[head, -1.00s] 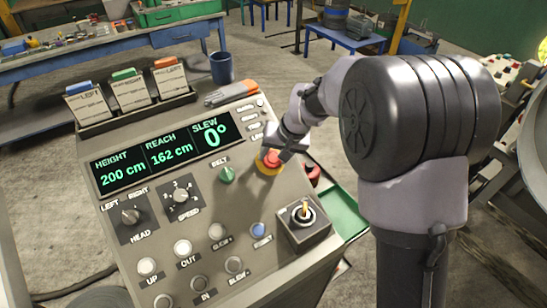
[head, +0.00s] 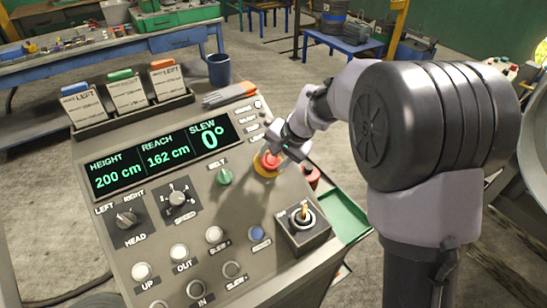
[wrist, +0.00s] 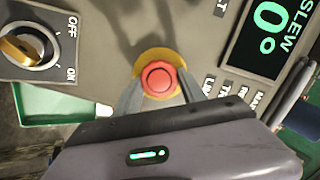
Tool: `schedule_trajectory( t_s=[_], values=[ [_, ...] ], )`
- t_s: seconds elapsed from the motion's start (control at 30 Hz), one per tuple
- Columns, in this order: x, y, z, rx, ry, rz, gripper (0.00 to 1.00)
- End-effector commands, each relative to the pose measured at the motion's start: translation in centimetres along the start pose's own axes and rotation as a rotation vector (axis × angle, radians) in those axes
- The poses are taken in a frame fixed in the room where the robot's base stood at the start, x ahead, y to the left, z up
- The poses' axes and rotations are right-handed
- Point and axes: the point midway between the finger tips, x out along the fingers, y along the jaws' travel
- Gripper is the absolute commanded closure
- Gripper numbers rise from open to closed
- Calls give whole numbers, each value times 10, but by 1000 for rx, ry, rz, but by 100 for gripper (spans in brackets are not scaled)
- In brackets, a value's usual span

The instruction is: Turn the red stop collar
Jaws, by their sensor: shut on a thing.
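The red stop collar (head: 268,162) sits on a yellow ring (head: 266,174) at the upper right of the grey control panel. It also shows in the middle of the wrist view (wrist: 158,77), as a round red knob with a raised centre. My gripper (head: 275,155) is down at the collar from the upper right. In the wrist view, its two fingers (wrist: 159,86) lie on either side of the red collar, shut on it. The near part of the yellow ring is partly hidden by the fingers and the gripper body.
The panel display (head: 159,158) reads height 200 cm, reach 162 cm, slew 0°.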

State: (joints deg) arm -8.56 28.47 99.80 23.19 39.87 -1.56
Motion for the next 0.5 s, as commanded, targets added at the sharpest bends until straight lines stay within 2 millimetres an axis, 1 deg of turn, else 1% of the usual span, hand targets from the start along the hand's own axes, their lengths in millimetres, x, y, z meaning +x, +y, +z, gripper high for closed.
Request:
schedule_trajectory(
  t_s=[0.3, 0.33, 0.4, 0.43, 0.5],
  values=[
    [1, 1, 1, 1, -4, 2, 92],
    [1, 1, 1, 1, -4, 2, 46],
    [1, 1, 1, 1, -3, 2, 32],
    [1, 1, 1, 1, -3, 2, 30],
    [1, 1, 1, 0, -2, 2, 30]
  ],
)
